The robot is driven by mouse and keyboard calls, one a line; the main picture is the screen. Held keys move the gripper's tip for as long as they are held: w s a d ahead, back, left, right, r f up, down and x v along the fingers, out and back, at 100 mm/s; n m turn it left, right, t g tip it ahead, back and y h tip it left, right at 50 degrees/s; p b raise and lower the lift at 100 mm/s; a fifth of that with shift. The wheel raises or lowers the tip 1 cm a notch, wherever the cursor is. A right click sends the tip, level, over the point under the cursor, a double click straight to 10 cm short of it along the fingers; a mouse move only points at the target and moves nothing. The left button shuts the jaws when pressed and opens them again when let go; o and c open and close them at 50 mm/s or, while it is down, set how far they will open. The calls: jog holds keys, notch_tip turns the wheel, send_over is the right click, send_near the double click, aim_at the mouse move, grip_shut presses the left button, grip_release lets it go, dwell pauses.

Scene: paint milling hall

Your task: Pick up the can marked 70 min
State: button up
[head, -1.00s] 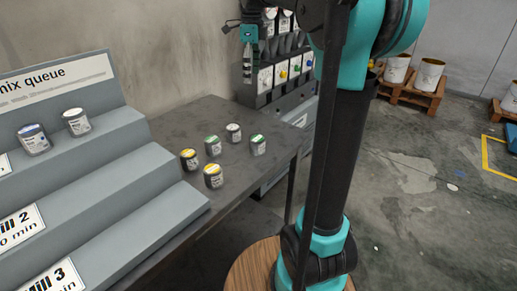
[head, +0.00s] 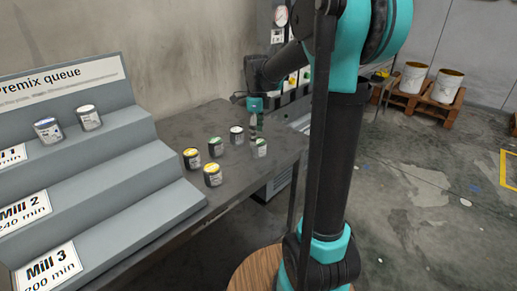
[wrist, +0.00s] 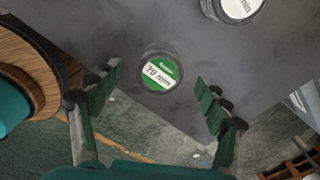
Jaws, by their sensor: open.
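A can with a green and white lid (wrist: 160,72) sits between my open fingers in the wrist view. Its lid reads 70, and the small unit after it looks like "rpm" but is blurred. In the head view the can under my gripper is the rightmost green-lidded one (head: 261,149), near the table's right edge. My gripper (head: 256,128) points down just above it, open and empty. In the wrist view my gripper (wrist: 158,80) has one finger on each side of the can, apart from it. A white-lidded can (wrist: 235,8) reading "min" is partly cut off at the top.
Another green-lidded can (head: 215,148), a white-lidded can (head: 236,136) and two yellow-lidded cans (head: 191,160) (head: 212,176) stand to the left on the grey table (head: 180,125). A stepped rack (head: 125,185) with two cans on its top step is further left.

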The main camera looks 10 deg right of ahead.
aim_at(258, 141)
jog(key=shift+d+f, duration=0.15)
jog(key=shift+f, duration=1.5)
jog(key=shift+d+f, duration=0.15)
jog(key=shift+f, duration=1.45)
jog(key=shift+c, duration=0.3)
jog(key=c, duration=1.3)
jog(key=shift+r, duration=0.1)
jog(key=shift+c, duration=0.2)
